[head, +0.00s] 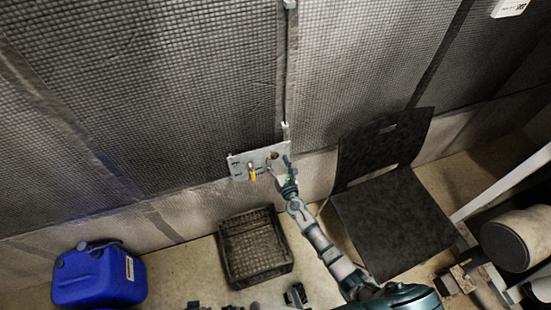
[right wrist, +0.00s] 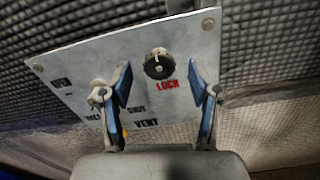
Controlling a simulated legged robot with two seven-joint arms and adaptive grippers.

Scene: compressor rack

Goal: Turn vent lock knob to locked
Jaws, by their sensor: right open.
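The vent lock knob (right wrist: 158,64) is a round black knob with a white mark, on a light metal panel (right wrist: 180,40) with a red "LOCK" label beside it. The white mark points roughly up in the right wrist view. My right gripper (right wrist: 166,82) is open, its two blue-padded fingers on either side of the knob's position in the picture. I cannot tell whether they touch it. In the head view the panel (head: 237,160) is on the wall, and my right gripper (head: 280,168) is at its right part. My left gripper is not clearly visible.
A yellow handle (head: 252,172) is on the panel's left part, close to my right gripper. A black crate (head: 254,247), a blue canister (head: 98,275) and a black chair (head: 392,220) stand below. The padded wall (head: 150,90) surrounds the panel.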

